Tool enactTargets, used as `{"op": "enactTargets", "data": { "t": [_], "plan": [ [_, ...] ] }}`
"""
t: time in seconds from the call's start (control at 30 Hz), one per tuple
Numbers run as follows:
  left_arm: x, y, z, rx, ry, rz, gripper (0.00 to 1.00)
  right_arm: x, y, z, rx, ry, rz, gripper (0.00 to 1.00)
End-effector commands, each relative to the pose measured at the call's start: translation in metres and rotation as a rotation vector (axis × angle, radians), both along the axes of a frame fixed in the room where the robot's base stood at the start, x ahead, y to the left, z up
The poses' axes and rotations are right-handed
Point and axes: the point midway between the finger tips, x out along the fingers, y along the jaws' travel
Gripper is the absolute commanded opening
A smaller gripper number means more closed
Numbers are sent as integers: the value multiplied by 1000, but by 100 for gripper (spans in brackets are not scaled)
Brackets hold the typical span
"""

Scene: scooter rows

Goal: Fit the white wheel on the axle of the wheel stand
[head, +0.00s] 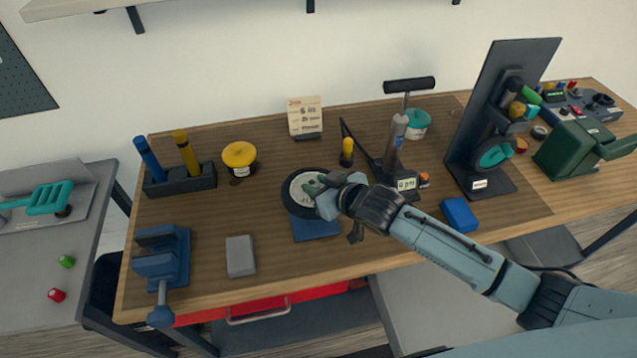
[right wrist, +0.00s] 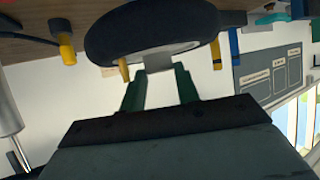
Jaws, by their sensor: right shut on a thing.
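The white wheel (head: 298,207), with a black tyre and a pale hub, is over the middle of the workbench. My right gripper (head: 318,187) is shut on it near the hub. In the right wrist view, the wheel (right wrist: 108,34) is at the tips of my right gripper's fingers (right wrist: 158,75). A blue base (head: 316,229), apparently the wheel stand's, shows just below the wheel's front edge. The wheel covers the rest of it, and the axle is hidden. I cannot tell whether the wheel touches the stand. My left gripper is not in view.
A blue vise (head: 162,262) and a grey block (head: 240,256) are at the front left. A pump with a black handle (head: 409,85) stands behind my right arm. A blue box (head: 459,214) lies right of the arm. The bench front is partly clear.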

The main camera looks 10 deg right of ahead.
Motion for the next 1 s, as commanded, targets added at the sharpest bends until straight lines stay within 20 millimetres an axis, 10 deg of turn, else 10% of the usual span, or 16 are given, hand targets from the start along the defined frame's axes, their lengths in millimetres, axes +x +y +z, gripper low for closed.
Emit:
{"op": "enactTargets", "data": {
  "t": [1.0],
  "plan": [
    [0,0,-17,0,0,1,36,1,0,-25,1,-3,0,0]
  ]
}}
